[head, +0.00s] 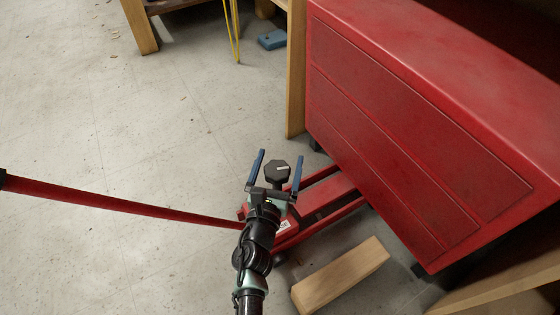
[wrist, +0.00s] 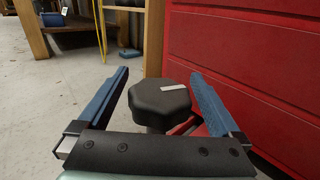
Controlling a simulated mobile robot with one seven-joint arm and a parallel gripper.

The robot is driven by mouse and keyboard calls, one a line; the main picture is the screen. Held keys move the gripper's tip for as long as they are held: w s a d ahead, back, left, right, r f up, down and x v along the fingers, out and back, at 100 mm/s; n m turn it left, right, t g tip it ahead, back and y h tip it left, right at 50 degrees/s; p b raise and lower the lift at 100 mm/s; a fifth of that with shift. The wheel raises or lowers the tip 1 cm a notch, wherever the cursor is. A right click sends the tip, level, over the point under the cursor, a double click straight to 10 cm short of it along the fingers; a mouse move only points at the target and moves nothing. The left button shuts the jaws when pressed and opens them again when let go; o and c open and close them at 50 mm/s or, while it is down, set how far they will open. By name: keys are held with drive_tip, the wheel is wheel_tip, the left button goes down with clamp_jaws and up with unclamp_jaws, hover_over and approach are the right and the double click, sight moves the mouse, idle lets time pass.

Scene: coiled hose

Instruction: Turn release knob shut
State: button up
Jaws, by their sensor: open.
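The release knob (head: 278,171) is a black, many-sided knob with a pale mark on its top. It stands on a red floor jack (head: 325,200). In the wrist view the knob (wrist: 160,100) sits between the two blue fingers of my gripper (wrist: 160,92), with a gap on each side. In the head view my gripper (head: 276,170) is open, its fingers on either side of the knob. The lower part of the knob and its stem are partly hidden by my gripper.
A red cabinet (head: 400,130) stands close on the right. The jack's long red handle (head: 130,207) reaches left. A wooden block (head: 341,275) lies on the floor near the jack. A wooden post (head: 296,70) stands behind. The floor (head: 110,120) at left is mostly clear.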

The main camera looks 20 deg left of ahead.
drive_tip(key=shift+w+a, duration=0.1)
drive_tip(key=shift+w, duration=0.35)
